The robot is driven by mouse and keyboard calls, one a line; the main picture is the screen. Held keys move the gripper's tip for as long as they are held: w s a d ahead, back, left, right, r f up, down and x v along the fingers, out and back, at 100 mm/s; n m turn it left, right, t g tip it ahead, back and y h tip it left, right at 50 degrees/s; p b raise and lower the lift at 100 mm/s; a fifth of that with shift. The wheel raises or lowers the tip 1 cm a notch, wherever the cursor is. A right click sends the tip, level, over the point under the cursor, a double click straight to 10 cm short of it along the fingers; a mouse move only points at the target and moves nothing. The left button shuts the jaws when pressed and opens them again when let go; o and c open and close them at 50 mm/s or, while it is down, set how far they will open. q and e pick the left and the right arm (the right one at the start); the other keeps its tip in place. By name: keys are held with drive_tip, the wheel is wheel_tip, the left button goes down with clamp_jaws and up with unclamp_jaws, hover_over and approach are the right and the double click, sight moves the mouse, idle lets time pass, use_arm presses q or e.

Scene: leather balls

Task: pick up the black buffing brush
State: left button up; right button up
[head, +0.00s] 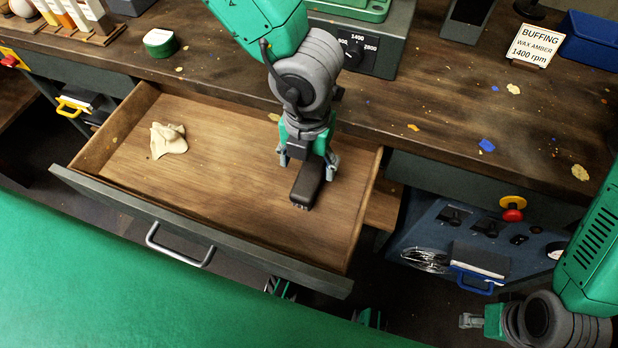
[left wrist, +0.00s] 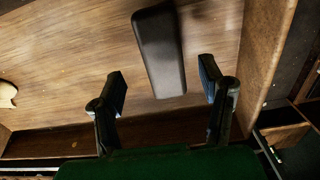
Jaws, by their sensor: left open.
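The black buffing brush (head: 306,188) lies in the open wooden drawer, toward its right side. My left gripper (head: 309,165) is over the drawer at the brush's far end. In the left wrist view the brush (left wrist: 160,48) is a long dark block, slightly tilted. There my left gripper (left wrist: 164,82) is open, with one finger on each side of the brush's near end and a gap to each. No contact shows. My right gripper (head: 470,320) is at the lower right of the head view, away from the drawer; its opening is too small to make out.
The drawer (head: 115,200) has raised walls; its right wall (left wrist: 268,60) is close to my left gripper. A crumpled cream cloth (head: 168,139) lies in its left part. The workbench (head: 450,110) behind holds a sign (head: 535,45) and scattered wax bits. The drawer's middle is clear.

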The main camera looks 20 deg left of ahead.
sight(311, 174)
use_arm(q)
drive_tip(key=f, duration=0.1)
drive_tip(key=f+b, duration=0.1)
drive_tip(key=f, duration=0.3)
drive_tip(key=shift+d+b, duration=0.35)
drive_tip(key=shift+b, duration=0.05)
drive_tip(key=shift+a, duration=0.4)
drive_tip(key=shift+c, duration=0.8)
drive_tip(key=c, duration=1.2)
drive_tip(key=shift+o, duration=0.2)
drive_tip(key=shift+d, duration=0.25)
drive_tip(key=shift+d+r, duration=0.1)
drive_tip(key=shift+r, duration=0.05)
